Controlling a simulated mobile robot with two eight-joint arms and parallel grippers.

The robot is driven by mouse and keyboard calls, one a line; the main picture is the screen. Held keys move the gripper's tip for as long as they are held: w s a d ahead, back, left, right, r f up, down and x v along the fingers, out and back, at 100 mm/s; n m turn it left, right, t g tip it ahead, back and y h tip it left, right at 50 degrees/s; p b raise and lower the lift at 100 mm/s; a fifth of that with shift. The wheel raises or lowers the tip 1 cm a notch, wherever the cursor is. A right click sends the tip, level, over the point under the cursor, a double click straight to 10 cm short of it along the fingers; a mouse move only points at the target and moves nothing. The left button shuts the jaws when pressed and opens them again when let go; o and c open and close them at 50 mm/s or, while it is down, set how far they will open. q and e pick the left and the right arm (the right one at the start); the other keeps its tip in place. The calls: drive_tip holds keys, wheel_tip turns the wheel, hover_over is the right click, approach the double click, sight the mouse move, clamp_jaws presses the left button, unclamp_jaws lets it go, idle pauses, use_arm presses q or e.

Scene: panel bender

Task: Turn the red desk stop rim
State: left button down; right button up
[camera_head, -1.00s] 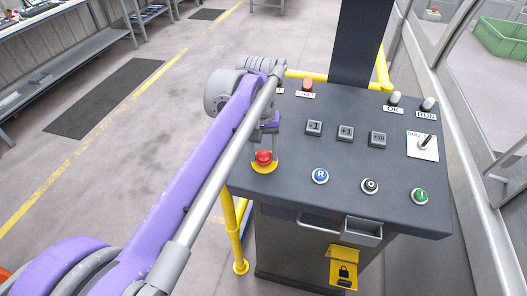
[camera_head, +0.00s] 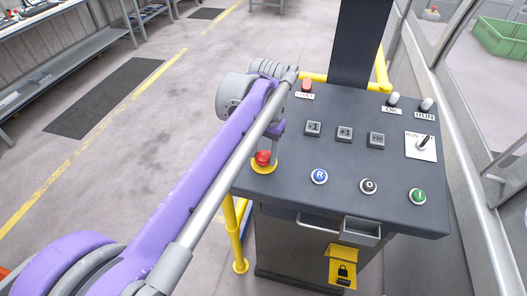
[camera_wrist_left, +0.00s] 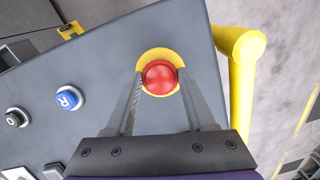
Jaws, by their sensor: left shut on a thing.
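The red stop button (camera_head: 263,157) sits on a yellow disc at the left front of the dark desk panel (camera_head: 300,205). In the left wrist view the red button (camera_wrist_left: 160,77) lies between the fingertips of my left gripper (camera_wrist_left: 160,82), with one finger on each side of its rim. The yellow disc (camera_wrist_left: 161,52) shows around its far side. My right gripper is in neither view.
Blue R (camera_head: 319,176), black O (camera_head: 369,186) and green I (camera_head: 417,196) buttons line the panel's front. Grey keys (camera_head: 344,134) and a switch plate (camera_head: 421,146) stand behind them. A yellow rail (camera_wrist_left: 240,95) runs beside the panel's edge.

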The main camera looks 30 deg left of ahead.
use_arm(q)
drive_tip(key=shift+d+f+m+y, duration=0.1)
drive_tip(key=shift+m+y, duration=0.2)
drive_tip(key=shift+m, duration=0.8)
